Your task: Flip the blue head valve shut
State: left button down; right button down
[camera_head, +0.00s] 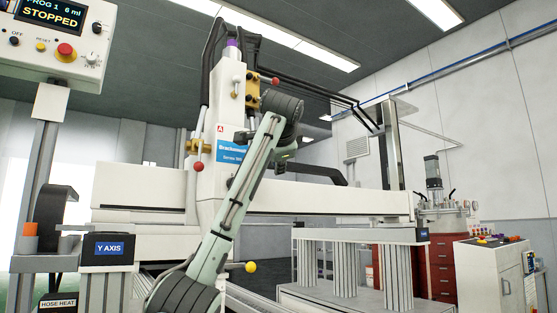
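The white machine head (226,120) stands on the gantry in the middle of the camera_head view. A brass-coloured block (252,88) sits on its right side, with a small red knob (275,81) beside it. A lever with a red ball (197,166) hangs at the head's lower left. I cannot make out a blue valve handle; the only clear blue on the head is its label (231,155). One pale green arm of mine rises in front of the head and bends at a dark joint, covering part of its right side.
The white gantry beam (330,200) spans the middle. A control box (55,45) reading STOPPED stands at upper left, above a Y AXIS block (108,252). A yellow ball knob (250,267) is low in the middle. A white cabinet (492,280) and red drawers (441,270) are at right.

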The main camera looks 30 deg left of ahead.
pick_arm(q)
jog(key=shift+s+a+f+m+g, duration=0.1)
jog(key=shift+s+f+m+g, duration=0.1)
jog(key=shift+f+m+g, duration=0.25)
jog(key=shift+s+a+f+m+g, duration=0.1)
jog(key=shift+s+f+m+g, duration=0.15)
jog(key=shift+m+g, duration=0.4)
jog(key=shift+s+a+f+m+g+y, duration=0.25)
jog(key=shift+s+m+g, duration=0.3)
jog(key=shift+m+g, duration=0.45)
jog(key=shift+s+a+f+m+g+y, duration=0.2)
jog(key=shift+s+f+m+g, duration=0.3)
jog(key=shift+m+g, duration=0.5)
jog(key=shift+s+a+f+m+g+y, duration=0.15)
jog(key=shift+s+a+f+m+g, duration=0.1)
jog(key=shift+s+m+g, duration=0.55)
jog(key=shift+w+g, duration=0.1)
jog(key=shift+g, duration=0.2)
jog(key=c, duration=1.4)
grip_release()
